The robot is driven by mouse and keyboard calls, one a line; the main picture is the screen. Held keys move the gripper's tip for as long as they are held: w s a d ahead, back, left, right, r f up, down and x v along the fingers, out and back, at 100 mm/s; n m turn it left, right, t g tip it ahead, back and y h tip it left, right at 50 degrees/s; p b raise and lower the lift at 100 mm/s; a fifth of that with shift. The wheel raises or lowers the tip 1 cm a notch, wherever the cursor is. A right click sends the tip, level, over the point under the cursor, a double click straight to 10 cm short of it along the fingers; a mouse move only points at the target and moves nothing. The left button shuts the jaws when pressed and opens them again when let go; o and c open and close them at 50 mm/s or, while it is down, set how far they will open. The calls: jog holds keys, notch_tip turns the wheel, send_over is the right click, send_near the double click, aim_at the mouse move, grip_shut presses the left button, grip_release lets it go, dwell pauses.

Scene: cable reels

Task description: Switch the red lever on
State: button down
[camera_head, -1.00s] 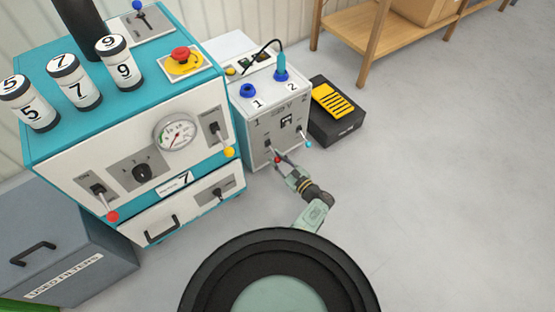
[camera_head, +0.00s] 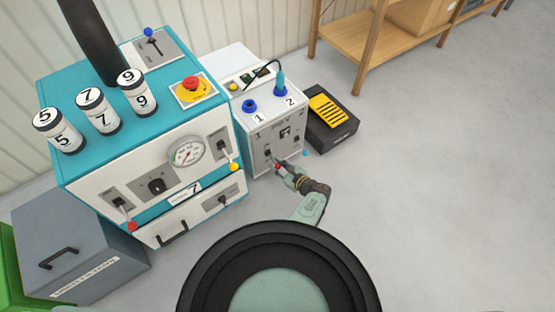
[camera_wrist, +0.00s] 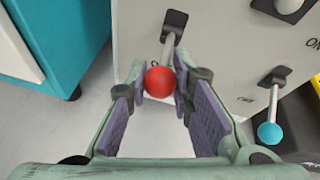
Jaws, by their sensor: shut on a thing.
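The red lever is on the front of the white box (camera_head: 275,128). Its red ball knob (camera_wrist: 160,81) is on a grey stem (camera_wrist: 168,51) that points down from a dark slot plate. In the head view, the red knob (camera_head: 277,166) shows at my gripper's tips. My gripper (camera_wrist: 160,90) has one finger on each side of the red lever, closed in around the knob and stem. The exact contact is hard to see. The printed ON is higher on the panel and OFF lower.
A teal-knobbed lever (camera_wrist: 269,132) hangs right of the red one. The teal machine (camera_head: 150,140) stands left, with another red-knobbed lever (camera_head: 131,226). Floor at right is clear.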

aim_at(277, 164)
notch_tip(277, 164, up, 3)
jog(key=g+h+p, duration=0.2)
jog(key=p, duration=0.4)
jog(key=shift+w+g, duration=0.15)
jog(key=shift+g, duration=0.15)
jog(key=g+p, duration=0.1)
jog(key=h+p, duration=0.1)
jog(key=p, duration=0.1)
jog(key=shift+w+a+r+g+h, duration=0.2)
jog(key=shift+r+g+h, duration=0.1)
jog(key=shift+r+g, duration=0.1)
jog(key=shift+f, duration=0.1)
jog(key=c, duration=1.4)
grip_release()
jog(key=shift+s, duration=0.1)
